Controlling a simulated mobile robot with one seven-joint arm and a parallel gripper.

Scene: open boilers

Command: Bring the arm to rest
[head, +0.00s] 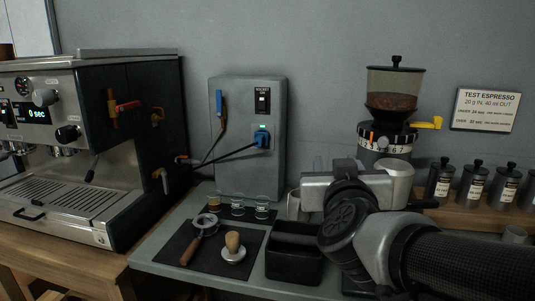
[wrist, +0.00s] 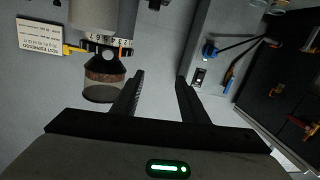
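My arm (head: 375,235) reaches in from the lower right of the head view, in front of the grinder's lower part and above the grey worktop. My gripper (wrist: 160,88) shows in the wrist view, with its two dark fingers apart and nothing between them. Behind the fingers is the plain grey wall. The fingers cannot be made out clearly in the head view. The wrist picture is upside down, with the grinder (wrist: 104,70) to the left of the fingers and the grey switch box (wrist: 205,62) to the right.
The espresso machine (head: 100,130) stands at the left, beside the switch box (head: 240,170). A portafilter (head: 204,228) and a tamper (head: 233,245) lie on a dark mat. A black bin (head: 292,262) is close to my arm. Several canisters (head: 473,184) line the right shelf.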

